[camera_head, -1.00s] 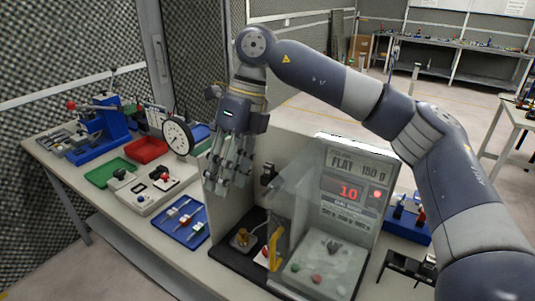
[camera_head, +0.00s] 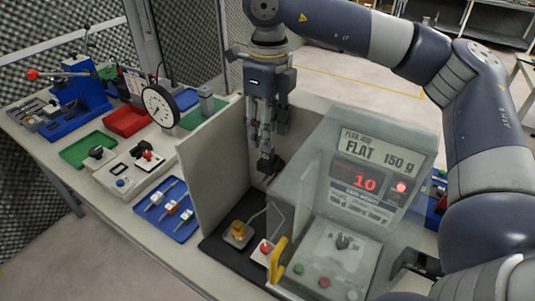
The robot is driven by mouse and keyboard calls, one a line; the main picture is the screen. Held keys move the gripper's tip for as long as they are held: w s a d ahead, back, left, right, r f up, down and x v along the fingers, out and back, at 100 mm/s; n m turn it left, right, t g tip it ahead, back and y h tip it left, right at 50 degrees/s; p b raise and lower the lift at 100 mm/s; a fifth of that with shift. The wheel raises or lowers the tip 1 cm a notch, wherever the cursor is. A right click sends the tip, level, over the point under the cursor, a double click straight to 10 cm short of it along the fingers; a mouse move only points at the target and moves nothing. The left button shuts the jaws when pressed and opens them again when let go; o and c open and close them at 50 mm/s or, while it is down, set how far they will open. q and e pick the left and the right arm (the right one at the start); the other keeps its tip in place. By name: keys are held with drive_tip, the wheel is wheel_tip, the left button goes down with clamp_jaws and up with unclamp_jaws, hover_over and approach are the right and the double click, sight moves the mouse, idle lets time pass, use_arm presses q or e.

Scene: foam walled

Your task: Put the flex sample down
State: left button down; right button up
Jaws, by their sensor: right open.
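My right gripper (camera_head: 266,150) points down, open, just right of the upright grey panel (camera_head: 215,160). Its fingertips are close above a small dark fixture (camera_head: 268,165); I cannot tell whether they touch. I see no sample clearly between the fingers. A blue tray (camera_head: 183,232) left of the panel holds several small pale pieces (camera_head: 171,208), some with coloured parts. I cannot tell which thing is the flex sample. My left gripper is not in view.
A test machine with a clear cover and a sign reading FLAT 150 g (camera_head: 374,152) stands right of the gripper. A black base (camera_head: 215,245) carries a brass-coloured part (camera_head: 238,229) and a yellow handle (camera_head: 278,258). Green (camera_head: 75,157) and red (camera_head: 118,127) trays and a dial gauge (camera_head: 160,106) stand left.

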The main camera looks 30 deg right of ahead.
sight(267, 157)
wheel_tip(267, 157, down, 4)
drive_tip(key=shift+f+p, duration=0.25)
drive_tip(key=shift+p, duration=0.65)
drive_tip(key=shift+f, duration=0.25)
drive_tip(key=shift+c, duration=0.8)
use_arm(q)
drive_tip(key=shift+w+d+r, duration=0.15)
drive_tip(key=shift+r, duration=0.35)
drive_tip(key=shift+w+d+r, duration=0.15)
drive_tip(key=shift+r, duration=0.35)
use_arm(e)
clamp_jaws()
